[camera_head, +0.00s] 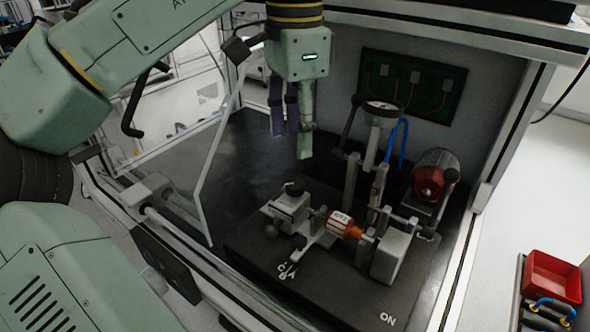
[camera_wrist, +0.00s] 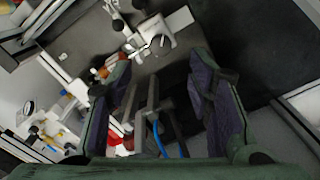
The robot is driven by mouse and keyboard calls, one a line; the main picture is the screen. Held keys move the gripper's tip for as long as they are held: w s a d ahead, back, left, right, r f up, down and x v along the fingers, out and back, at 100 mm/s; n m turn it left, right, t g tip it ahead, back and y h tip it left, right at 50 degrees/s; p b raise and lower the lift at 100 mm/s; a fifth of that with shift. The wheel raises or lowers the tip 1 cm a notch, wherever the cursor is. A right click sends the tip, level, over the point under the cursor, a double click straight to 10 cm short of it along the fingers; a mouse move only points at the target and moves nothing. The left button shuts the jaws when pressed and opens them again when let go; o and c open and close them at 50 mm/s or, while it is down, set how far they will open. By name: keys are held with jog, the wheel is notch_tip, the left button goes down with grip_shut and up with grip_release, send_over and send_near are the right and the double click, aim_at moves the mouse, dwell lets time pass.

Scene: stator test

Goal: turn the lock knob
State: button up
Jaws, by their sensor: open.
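A round black knob (camera_head: 294,189) sits on top of a silver clamp block (camera_head: 289,211) on the dark test plate. The knob also shows in the wrist view (camera_wrist: 160,44), near the top. A black ball handle (camera_head: 298,241) and another beside it are on the same fixture; I cannot tell for sure which one is the lock knob. An orange stator part (camera_head: 341,224) lies just right of the block. My gripper (camera_head: 291,130) hangs above and behind the block, pointing down. Its purple-padded jaws are open, empty and apart from the knob; they also show in the wrist view (camera_wrist: 157,92).
A dial gauge (camera_head: 381,107) on a post and blue tubes (camera_head: 398,145) stand right of my gripper. A silver and red motor (camera_head: 432,180) is farther right. A slanted clear panel edge (camera_head: 217,150) stands left. The dark floor behind the fixture is clear.

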aim_at(295, 183)
notch_tip(295, 183, down, 9)
jog(key=shift+r, duration=0.1)
jog(key=shift+c, duration=0.3)
grip_shut()
dwell(0.5)
